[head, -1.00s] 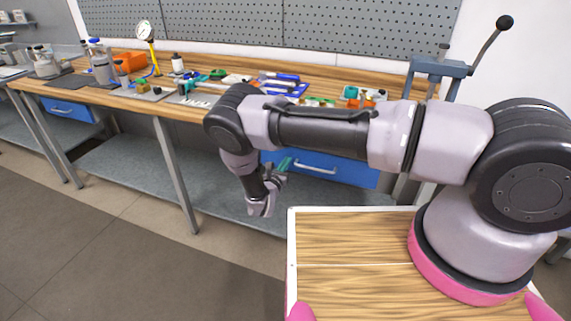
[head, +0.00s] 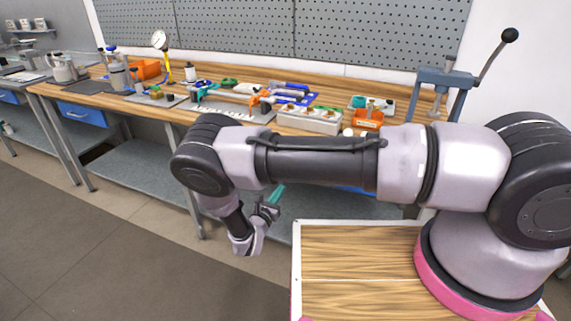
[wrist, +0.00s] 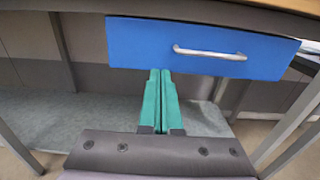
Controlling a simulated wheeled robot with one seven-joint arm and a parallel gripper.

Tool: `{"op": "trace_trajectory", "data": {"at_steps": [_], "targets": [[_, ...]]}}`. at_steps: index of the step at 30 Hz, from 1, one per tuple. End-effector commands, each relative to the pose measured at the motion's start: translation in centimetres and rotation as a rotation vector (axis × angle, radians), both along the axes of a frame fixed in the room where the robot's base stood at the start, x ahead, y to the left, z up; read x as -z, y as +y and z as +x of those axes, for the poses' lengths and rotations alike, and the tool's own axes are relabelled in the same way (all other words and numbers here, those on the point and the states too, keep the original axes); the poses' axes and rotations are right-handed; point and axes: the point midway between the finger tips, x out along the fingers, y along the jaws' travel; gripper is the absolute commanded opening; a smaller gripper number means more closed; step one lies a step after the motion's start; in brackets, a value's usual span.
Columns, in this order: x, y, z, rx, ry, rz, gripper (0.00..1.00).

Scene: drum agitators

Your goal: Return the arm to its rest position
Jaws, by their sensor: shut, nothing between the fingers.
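My arm reaches left across the head view from its pink-ringed base, with the elbow bent and the forearm hanging down in front of the workbench. My gripper (head: 273,197) is at the low end of the arm, below the level of the bench top and to the left of my wooden deck. In the wrist view my gripper (wrist: 160,100) shows two green fingers pressed together with nothing between them. They point towards the bench's blue drawer (wrist: 205,48) and lower shelf, apart from both as far as I can tell.
The workbench (head: 160,108) holds several tools, an orange bin (head: 147,69) and a dial gauge (head: 160,42). A lever press (head: 445,88) stands at its right end. The lower shelf (head: 140,170) runs beneath. Open floor (head: 90,250) lies at the left front.

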Motion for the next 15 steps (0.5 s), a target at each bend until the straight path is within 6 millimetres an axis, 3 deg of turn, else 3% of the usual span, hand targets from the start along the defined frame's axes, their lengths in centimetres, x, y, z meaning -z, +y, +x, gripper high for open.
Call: {"op": "trace_trajectory", "data": {"at_steps": [5,8,15], "targets": [[-1.6,-0.5,0.6,0.056,0.000,0.043,0.00],[-4.6,-1.9,1.7,0.169,-0.001,0.130,0.00],[-14.5,-7.8,3.8,0.562,-0.005,0.451,0.00]]}}
